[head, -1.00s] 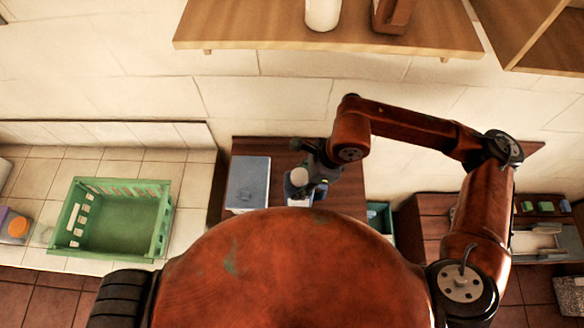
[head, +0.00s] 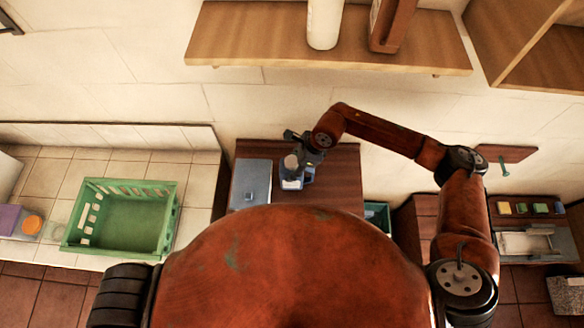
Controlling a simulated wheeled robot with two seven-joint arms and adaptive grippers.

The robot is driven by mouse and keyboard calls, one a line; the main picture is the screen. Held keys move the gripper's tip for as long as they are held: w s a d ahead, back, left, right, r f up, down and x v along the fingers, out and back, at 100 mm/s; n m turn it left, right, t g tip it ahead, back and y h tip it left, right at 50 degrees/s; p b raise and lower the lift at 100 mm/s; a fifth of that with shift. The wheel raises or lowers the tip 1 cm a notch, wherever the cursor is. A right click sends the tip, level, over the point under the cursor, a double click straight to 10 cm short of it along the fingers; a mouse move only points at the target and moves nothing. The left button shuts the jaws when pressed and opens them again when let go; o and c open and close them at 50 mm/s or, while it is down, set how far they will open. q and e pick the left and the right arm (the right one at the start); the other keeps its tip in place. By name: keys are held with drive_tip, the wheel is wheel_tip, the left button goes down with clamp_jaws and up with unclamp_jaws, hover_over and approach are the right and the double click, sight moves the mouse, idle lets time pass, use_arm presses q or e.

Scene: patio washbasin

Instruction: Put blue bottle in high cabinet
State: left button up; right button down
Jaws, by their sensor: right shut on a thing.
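The blue bottle (head: 295,184), blue with a pale label and a greyish cap, is at the brown wooden table in the middle of the head view. My right gripper (head: 303,153) is shut on it near its top and partly hides it. I cannot tell whether the bottle touches the tabletop. An open-fronted wooden cabinet (head: 545,62) hangs at the top right, only partly in view. My left gripper is not in view.
A wooden wall shelf (head: 250,40) above holds a white bottle (head: 324,22) and a brown object (head: 388,24). A grey-blue box (head: 250,183) lies left of the bottle. A green crate (head: 160,245) stands on the tiled counter (head: 80,170) further left.

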drive_tip(key=shift+f, duration=0.75)
drive_tip(key=shift+f, duration=0.15)
drive_tip(key=c, duration=1.1)
unclamp_jaws()
